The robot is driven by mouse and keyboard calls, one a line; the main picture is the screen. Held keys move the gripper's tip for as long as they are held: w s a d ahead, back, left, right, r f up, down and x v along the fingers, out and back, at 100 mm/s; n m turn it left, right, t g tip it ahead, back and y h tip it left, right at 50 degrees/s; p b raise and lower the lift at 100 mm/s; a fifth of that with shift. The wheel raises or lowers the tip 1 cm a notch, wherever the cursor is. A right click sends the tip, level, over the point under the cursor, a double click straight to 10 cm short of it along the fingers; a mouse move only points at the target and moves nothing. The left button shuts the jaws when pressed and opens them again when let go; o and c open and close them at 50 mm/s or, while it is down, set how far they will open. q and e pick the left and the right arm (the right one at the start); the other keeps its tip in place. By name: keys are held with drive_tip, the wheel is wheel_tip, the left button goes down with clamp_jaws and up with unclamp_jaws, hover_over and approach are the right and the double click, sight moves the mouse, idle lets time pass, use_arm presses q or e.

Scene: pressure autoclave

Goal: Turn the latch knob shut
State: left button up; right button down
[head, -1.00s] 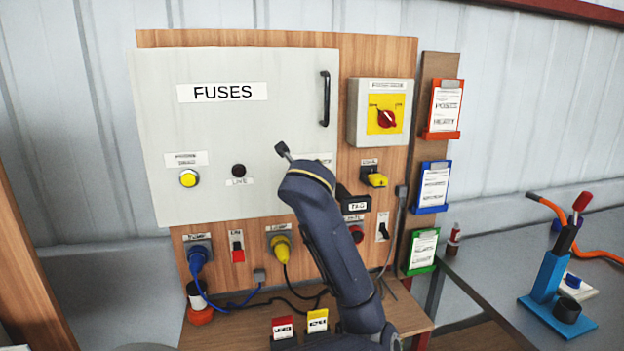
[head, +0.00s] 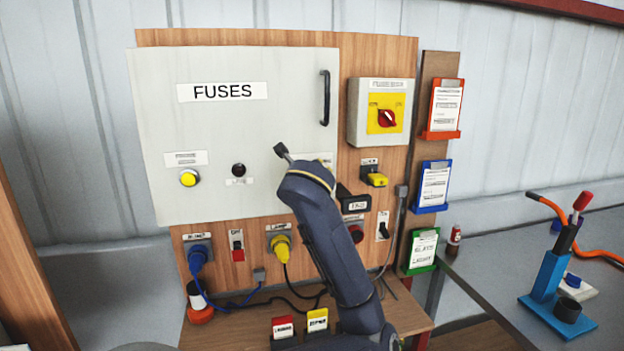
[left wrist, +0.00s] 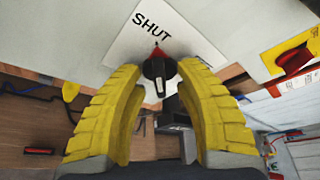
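The latch knob (left wrist: 160,70) is black and shows in the left wrist view against a white label (left wrist: 152,30) reading SHUT, with a red mark behind the knob. My left gripper (left wrist: 159,82) has two yellow fingers held apart, one on each side of the knob; I cannot tell whether they touch it. In the head view my dark blue arm hides the knob and the gripper. The grey FUSES door (head: 230,130) lies flat against the wooden board, with a black handle (head: 325,98) at its right. My right gripper is not in view.
A red rotary switch on a yellow plate (head: 386,113) is right of the door. A black tagged block (head: 354,201), a yellow fitting (head: 375,176) and a yellow plug (head: 281,247) are close around my arm. A blue plug (head: 198,256) and cables lie lower left.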

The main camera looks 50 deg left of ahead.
sight(313, 141)
use_arm(q)
drive_tip(key=shift+r, duration=0.15)
drive_tip(key=shift+r, duration=4.9)
drive_tip(key=shift+d+f, duration=0.1)
